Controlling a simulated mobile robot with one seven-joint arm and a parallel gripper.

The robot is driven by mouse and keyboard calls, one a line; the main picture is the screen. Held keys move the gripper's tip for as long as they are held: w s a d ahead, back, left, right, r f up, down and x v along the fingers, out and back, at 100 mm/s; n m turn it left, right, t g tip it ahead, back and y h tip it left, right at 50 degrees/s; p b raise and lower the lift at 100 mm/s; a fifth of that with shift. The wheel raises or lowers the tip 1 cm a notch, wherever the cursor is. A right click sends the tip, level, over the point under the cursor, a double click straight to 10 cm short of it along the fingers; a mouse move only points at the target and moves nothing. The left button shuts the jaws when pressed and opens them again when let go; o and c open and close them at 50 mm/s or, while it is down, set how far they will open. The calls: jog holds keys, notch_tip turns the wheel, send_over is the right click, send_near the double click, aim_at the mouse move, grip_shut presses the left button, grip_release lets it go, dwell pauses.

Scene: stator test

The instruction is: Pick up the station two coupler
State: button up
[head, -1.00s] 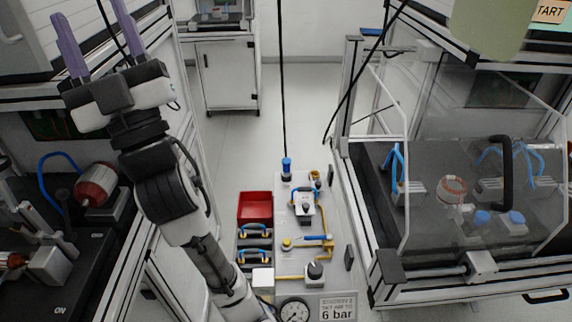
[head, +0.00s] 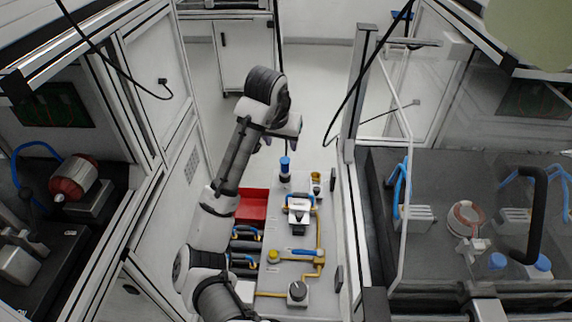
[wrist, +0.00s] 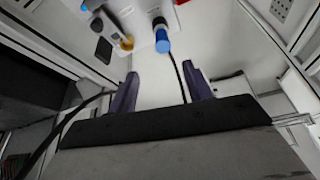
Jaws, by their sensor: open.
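A blue cylindrical coupler (head: 285,164) stands at the far end of the white station panel (head: 325,215), with a black hose running from it. I take it to be the station two coupler. In the wrist view the blue coupler (wrist: 162,40) shows beyond the fingertips, roughly between them in the picture and apart from them. My gripper (wrist: 160,78) is open and empty, with its two purple fingers spread. In the head view my wrist is above and beyond the panel's far end, and the fingers are mostly hidden behind it.
A red bin (head: 252,206) and blue-handled black boxes are left of the panel, partly behind my arm. A clear-sided enclosure (head: 470,230) stands right; a bench with a red motor (head: 73,180) stands left.

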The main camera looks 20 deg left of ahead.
aim_at(285, 160)
jog(key=x, duration=0.8)
jog(key=shift+s, duration=0.1)
jog(key=shift+w+a+p+x, duration=0.15)
jog(key=shift+p+x, duration=0.3)
jog(key=shift+x, duration=0.95)
jog(key=shift+w+a+p+x, duration=0.15)
jog(key=shift+p+x, duration=0.25)
jog(key=shift+x, duration=0.95)
jog(key=shift+r, duration=0.1)
jog(key=shift+c, duration=0.2)
jog(key=c, duration=1)
